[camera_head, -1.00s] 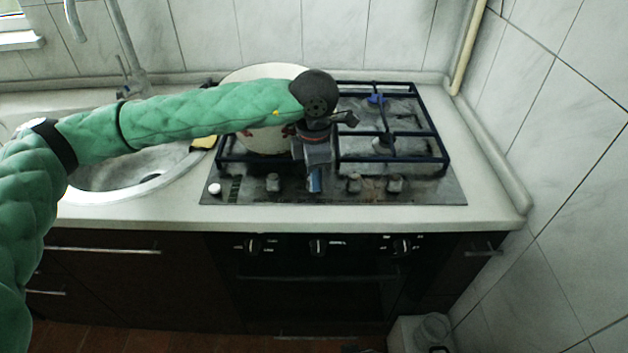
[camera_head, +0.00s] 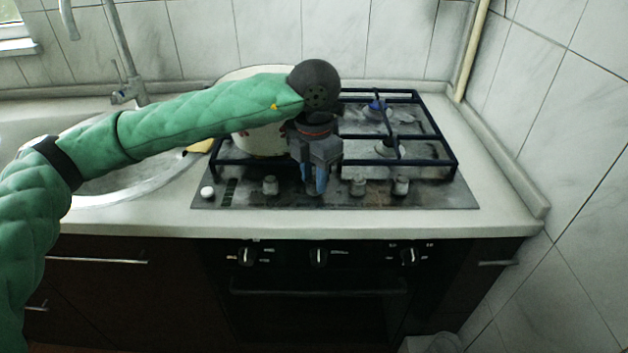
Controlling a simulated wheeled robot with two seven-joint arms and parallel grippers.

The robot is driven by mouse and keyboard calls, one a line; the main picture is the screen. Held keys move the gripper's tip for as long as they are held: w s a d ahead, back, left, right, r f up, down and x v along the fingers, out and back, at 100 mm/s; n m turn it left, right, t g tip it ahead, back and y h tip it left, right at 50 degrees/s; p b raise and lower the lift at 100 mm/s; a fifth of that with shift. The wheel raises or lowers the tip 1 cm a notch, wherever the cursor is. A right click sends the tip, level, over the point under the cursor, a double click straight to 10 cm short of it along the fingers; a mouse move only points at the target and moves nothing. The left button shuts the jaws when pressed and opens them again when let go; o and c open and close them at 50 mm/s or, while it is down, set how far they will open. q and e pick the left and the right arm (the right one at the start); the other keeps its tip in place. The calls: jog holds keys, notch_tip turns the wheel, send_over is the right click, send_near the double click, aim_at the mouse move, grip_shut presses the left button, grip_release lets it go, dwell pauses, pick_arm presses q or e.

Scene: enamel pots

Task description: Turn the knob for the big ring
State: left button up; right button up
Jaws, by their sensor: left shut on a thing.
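My left gripper (camera_head: 316,188) points down at the front of the gas hob (camera_head: 443,192). It is shut on a hob knob in the front row, second from the left among the knobs; the fingers mostly hide this knob. Other grey knobs stand in the row: one to the left (camera_head: 270,185) and two to the right, a nearer one (camera_head: 358,186) and a farther one (camera_head: 401,186). A white enamel pot (camera_head: 262,143) stands on the left burners, partly hidden behind my left arm. Which burner ring is the big one I cannot tell. My right gripper is not in view.
Black grates (camera_head: 448,146) cover the burners; the right burners (camera_head: 389,148) are empty. A white round button (camera_head: 207,192) sits at the hob's left front. The sink (camera_head: 130,188) lies left. Oven knobs (camera_head: 319,256) are below the counter edge.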

pick_arm(q)
jog(key=shift+n, duration=0.4)
jog(key=o, duration=1)
jog(key=shift+r+b, duration=0.4)
jog(key=shift+r, duration=3.55)
